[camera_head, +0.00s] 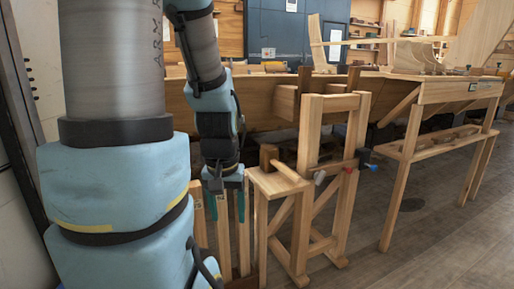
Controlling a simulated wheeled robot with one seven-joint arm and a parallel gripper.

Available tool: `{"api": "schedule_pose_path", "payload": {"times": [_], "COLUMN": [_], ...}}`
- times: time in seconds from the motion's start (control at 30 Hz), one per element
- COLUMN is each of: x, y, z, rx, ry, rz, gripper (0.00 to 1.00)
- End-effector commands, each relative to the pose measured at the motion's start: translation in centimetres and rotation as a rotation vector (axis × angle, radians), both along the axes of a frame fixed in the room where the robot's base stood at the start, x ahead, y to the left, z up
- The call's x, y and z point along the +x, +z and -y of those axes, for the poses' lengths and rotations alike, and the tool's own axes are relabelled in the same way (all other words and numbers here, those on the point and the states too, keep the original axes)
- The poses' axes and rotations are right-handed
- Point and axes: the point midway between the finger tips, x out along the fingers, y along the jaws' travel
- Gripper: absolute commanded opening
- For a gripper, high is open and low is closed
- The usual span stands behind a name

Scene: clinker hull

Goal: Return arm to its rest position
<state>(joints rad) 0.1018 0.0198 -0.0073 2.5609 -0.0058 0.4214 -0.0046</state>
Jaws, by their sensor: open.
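My arm reaches down from the top of the head view in pale blue and grey links, with a large link filling the left side. My gripper (226,205) hangs at the end of the arm, pointing down, left of the wooden stand. Its two fingers are apart, and I see nothing held between them. Upright wooden pieces show just behind and below the fingers; whether the fingers touch them I cannot tell. The large link hides part of the area left of the gripper.
A wooden stand (310,150) stands just right of my gripper, with a mallet (268,157) on its low top and small red and blue-ended items at its side. A wooden bench (445,92) stands farther right. Planked hull timber runs behind. The floor (440,220) at lower right is clear.

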Motion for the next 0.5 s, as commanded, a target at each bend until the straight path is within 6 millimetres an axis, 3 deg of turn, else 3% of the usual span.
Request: {"api": "schedule_pose_path", "payload": {"times": [0.03,0.5], "x": [0.0,0.0], "y": [2.5,17.1], "z": [0.0,0.0], "rx": [0.000,0.000], "ry": [0.000,0.000], "rz": [0.000,-0.001], "gripper": [0.65,0.65]}}
